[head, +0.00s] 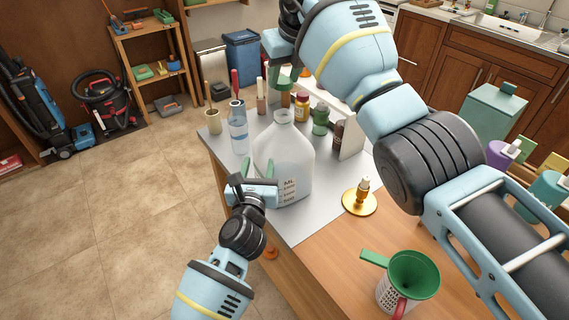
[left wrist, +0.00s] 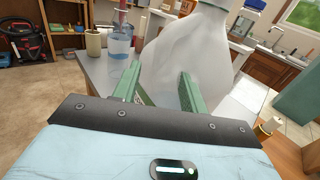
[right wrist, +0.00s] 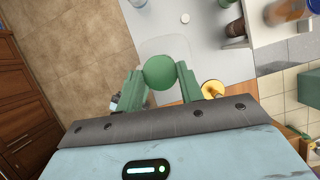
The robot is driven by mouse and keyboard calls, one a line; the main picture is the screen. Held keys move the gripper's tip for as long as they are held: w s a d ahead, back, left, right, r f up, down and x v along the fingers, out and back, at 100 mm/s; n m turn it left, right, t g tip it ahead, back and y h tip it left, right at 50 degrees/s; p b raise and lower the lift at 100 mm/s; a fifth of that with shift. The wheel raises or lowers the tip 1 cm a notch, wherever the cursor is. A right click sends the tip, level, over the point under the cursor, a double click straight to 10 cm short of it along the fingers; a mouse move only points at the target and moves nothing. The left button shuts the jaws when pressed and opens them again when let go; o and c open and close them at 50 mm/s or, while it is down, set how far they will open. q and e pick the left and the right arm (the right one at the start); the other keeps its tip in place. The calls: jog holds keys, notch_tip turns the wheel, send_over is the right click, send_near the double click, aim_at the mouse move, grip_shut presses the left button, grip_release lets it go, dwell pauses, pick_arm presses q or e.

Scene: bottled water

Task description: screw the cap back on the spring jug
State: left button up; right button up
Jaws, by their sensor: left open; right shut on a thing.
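The spring jug (head: 290,160) is a large translucent jug with a measuring label, standing upright on the grey table mat. It also fills the upper middle of the left wrist view (left wrist: 190,60). My left gripper (head: 257,188) is open at the jug's near left side, its green fingers (left wrist: 158,82) spread towards the jug wall. I cannot tell if they touch it. My right gripper (head: 286,76) is above the jug's neck. It is shut on a round green cap (right wrist: 158,72), which shows between its fingers with the jug below. The arm partly hides the cap in the head view.
A water bottle (head: 238,130) stands left of the jug. Small bottles, including a green one (head: 320,118), stand behind it. A gold dish (head: 360,200) is to the right. A green funnel (head: 413,275) sits in a cup at the front right. The wooden tabletop between them is clear.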

aim_at(261, 156)
pick_arm(q)
jog(key=shift+w+d, duration=0.2)
jog(key=shift+w, duration=2.25)
jog(key=shift+c, duration=0.3)
grip_shut()
